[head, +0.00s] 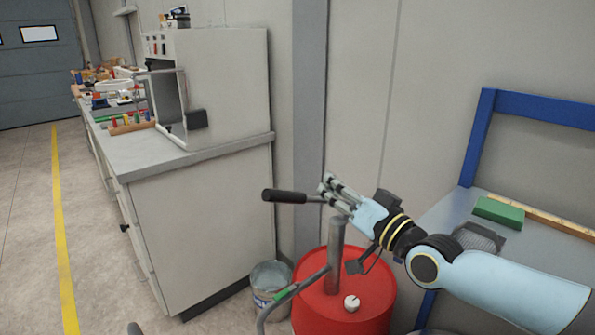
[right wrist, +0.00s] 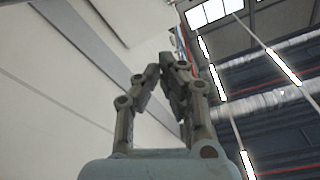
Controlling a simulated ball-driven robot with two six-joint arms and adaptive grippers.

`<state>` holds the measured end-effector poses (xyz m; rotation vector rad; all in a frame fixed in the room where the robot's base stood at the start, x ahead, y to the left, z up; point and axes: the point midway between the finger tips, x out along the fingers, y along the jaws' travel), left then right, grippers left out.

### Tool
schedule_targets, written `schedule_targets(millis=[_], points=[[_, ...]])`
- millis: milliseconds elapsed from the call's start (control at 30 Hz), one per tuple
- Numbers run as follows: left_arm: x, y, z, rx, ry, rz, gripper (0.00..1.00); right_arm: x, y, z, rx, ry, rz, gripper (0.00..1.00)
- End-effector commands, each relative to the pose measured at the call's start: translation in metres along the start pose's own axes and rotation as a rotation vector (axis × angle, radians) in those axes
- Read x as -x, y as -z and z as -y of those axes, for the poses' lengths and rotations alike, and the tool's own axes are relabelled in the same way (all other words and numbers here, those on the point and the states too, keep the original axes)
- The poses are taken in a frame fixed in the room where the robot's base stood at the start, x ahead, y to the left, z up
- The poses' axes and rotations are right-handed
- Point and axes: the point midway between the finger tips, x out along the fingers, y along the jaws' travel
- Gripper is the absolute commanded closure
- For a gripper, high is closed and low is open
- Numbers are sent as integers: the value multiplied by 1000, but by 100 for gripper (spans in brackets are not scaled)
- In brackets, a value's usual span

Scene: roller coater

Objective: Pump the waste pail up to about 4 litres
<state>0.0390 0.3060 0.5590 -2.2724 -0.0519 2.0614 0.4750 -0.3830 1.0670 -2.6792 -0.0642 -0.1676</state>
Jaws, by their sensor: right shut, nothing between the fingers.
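A red drum (head: 340,318) stands on the floor at lower centre in the head view. A grey pump (head: 336,258) rises from its top, with a lever ending in a black grip (head: 284,196) that points left. A grey metal waste pail (head: 270,277) stands left of the drum; its fill level cannot be read. A hose with a green section (head: 287,292) runs between pump and pail. My right gripper (head: 326,187) is shut and empty beside the pump's top, right of the black grip. Whether it touches the lever is unclear. Its closed fingers (right wrist: 172,62) fill the middle of the right wrist view.
A grey cabinet (head: 205,215) with a bench top stands left of the pail. A blue-framed table (head: 445,215) with a green block (head: 498,211) stands at right. A white cap (head: 351,302) sits on the drum top. The floor at left is open.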

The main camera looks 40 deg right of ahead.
Motion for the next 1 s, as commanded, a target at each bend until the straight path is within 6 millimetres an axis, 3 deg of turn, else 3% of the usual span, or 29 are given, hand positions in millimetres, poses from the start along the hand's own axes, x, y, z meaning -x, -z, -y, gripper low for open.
schedule_targets(millis=[467,567,900,967,1000], points=[[-2,-1,0,0,0,2,60,-7,-1,-1,1,-2,1,100],[-5,-2,0,0,0,2,60,-21,-1,-1,2,-2,-1,100],[-34,-6,-3,0,0,5,60,-92,-5,-2,0,-1,-2,100],[-39,-7,-3,0,0,6,60,-103,-5,-3,1,-2,0,100],[-42,-8,-3,0,0,7,60,-97,-16,-4,0,-5,6,100]])
